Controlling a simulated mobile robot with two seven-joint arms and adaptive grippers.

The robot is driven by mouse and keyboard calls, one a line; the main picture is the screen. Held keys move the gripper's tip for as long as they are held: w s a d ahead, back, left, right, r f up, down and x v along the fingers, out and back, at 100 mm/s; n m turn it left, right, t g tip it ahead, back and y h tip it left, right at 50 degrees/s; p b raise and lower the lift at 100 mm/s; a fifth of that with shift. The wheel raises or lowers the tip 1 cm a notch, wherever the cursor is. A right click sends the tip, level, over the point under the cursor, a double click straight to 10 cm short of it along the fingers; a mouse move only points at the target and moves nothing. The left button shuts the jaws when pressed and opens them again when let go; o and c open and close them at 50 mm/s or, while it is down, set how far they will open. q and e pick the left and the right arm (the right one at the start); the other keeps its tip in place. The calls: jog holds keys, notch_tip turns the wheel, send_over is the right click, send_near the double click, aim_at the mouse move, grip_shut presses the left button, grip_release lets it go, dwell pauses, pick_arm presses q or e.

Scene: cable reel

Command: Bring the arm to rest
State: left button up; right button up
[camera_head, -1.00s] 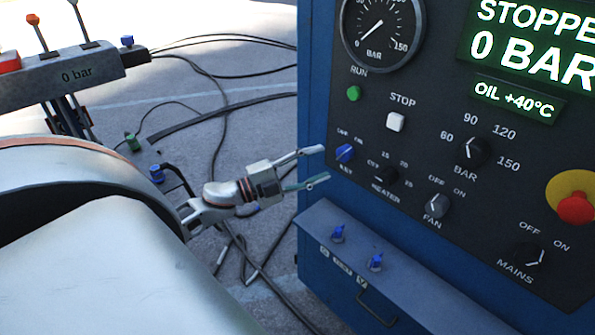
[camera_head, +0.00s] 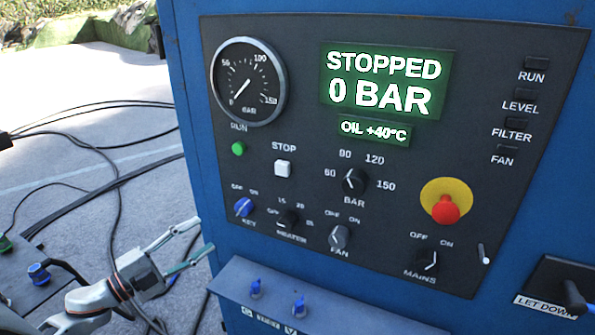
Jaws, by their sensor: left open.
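My left gripper (camera_head: 192,241) is at the lower left of the head view, beside the left edge of the blue cabinet (camera_head: 190,100). Its two thin fingers are spread and nothing is between them. They point toward the cabinet's left edge, below and left of the blue key switch (camera_head: 243,207). I see no contact with the panel. My right gripper is not in view.
The control panel (camera_head: 300,60) carries a screen (camera_head: 385,82) reading STOPPED 0 BAR, a gauge (camera_head: 248,82), knobs and a red stop button (camera_head: 446,209). A ledge (camera_head: 350,318) with blue fittings juts out below. Black cables (camera_head: 110,180) lie on the ground at left.

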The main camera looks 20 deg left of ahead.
pick_arm(q)
jog(key=shift+f, duration=0.15)
jog(key=s+d+f+n+g+y, duration=0.1)
jog(key=s+d+f+n+y, duration=0.1)
jog(key=d+f+n, duration=0.3)
jog(key=s+d+f+n+y, duration=0.1)
jog(key=f+n+y, duration=0.1)
jog(key=f, duration=0.5)
jog(key=s+d+f+n+g+y, duration=0.1)
jog(key=s+d+f+n+y, duration=0.1)
jog(key=f+n, duration=0.3)
jog(key=s+d+f+n+g, duration=0.1)
jog(key=s+d+f+g, duration=0.1)
jog(key=s+d+f, duration=0.2)
jog(key=s+d+f+n+g, duration=0.2)
jog(key=s+d+f, duration=0.2)
jog(key=d+f, duration=0.4)
jog(key=d, duration=0.2)
jog(key=shift+s+d+f+g, duration=0.3)
jog(key=shift+d+g, duration=0.1)
